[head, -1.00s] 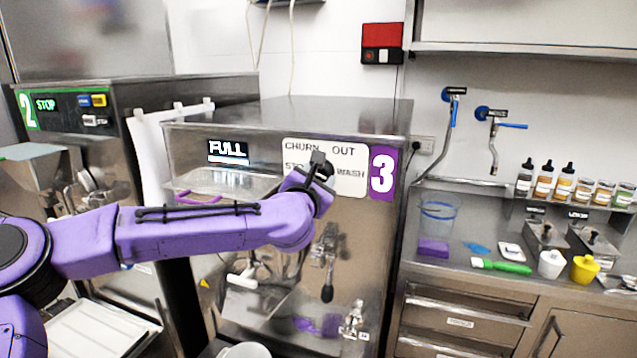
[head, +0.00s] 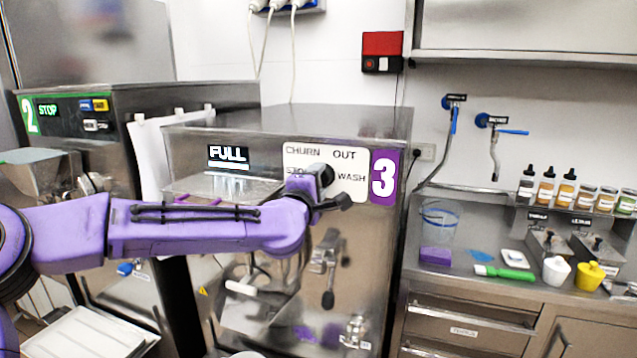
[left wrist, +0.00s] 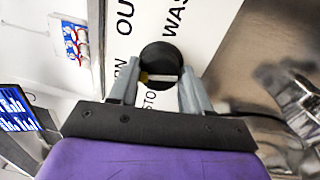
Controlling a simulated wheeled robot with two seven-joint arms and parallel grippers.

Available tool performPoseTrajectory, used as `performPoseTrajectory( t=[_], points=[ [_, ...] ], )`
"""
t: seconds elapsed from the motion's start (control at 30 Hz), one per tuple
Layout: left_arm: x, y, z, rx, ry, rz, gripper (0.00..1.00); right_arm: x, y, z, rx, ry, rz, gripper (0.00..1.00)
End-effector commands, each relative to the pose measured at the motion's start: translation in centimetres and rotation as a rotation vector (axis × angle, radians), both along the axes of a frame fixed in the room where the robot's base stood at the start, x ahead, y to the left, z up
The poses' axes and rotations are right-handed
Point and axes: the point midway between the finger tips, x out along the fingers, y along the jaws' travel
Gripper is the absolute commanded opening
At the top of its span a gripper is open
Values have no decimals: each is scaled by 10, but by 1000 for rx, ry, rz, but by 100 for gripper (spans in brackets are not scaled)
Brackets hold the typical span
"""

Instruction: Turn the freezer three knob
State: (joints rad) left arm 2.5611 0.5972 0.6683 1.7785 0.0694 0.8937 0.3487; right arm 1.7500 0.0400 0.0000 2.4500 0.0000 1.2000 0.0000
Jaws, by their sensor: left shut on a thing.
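My right gripper is not in view.
Freezer two (head: 75,120) stands at the left, its display reading STOP. A steel counter (head: 455,268) at the right holds a clear jug (head: 439,220), bottles, a green-handled tool and small cups. A spout and a black lever (head: 328,265) are below my left forearm.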

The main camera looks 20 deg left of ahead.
Motion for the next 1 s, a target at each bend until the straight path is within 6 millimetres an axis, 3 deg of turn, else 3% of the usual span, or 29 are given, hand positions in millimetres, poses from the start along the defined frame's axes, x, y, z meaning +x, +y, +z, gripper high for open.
performPoseTrajectory(
  t=[1.0],
  points=[
    [0,2,5,965,-40,3,18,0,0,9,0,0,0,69]
  ],
)
